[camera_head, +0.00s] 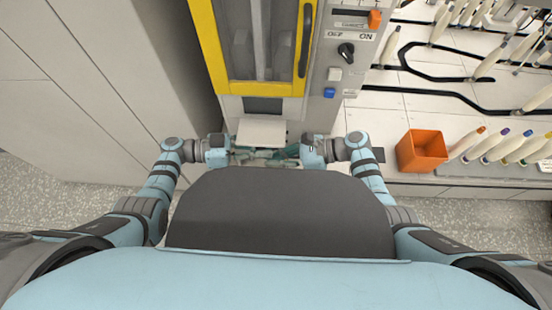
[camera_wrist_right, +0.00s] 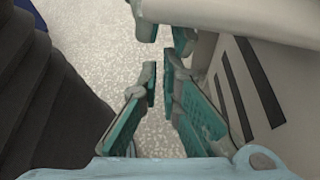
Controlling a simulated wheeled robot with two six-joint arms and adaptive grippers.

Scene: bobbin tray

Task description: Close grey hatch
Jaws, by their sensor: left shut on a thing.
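The grey hatch (camera_head: 262,132) is a light flap sticking out from the machine below the yellow-framed door, with a dark opening (camera_head: 263,105) above it. In the right wrist view a pale plate, apparently the hatch (camera_wrist_right: 245,15), crosses the top right. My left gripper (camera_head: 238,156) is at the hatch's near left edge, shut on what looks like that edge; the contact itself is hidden. My right gripper (camera_head: 290,153) is beside the hatch's near right corner. Its teal fingers (camera_wrist_right: 161,80) are slightly apart with bare floor visible between them, holding nothing.
The yellow-framed door (camera_head: 256,88) is above the hatch. A control panel with a black knob (camera_head: 346,51) and a blue button (camera_head: 329,92) is to its right. An orange bin (camera_head: 421,151) and several bobbins stand farther right. A grey cabinet (camera_head: 120,70) is close on the left.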

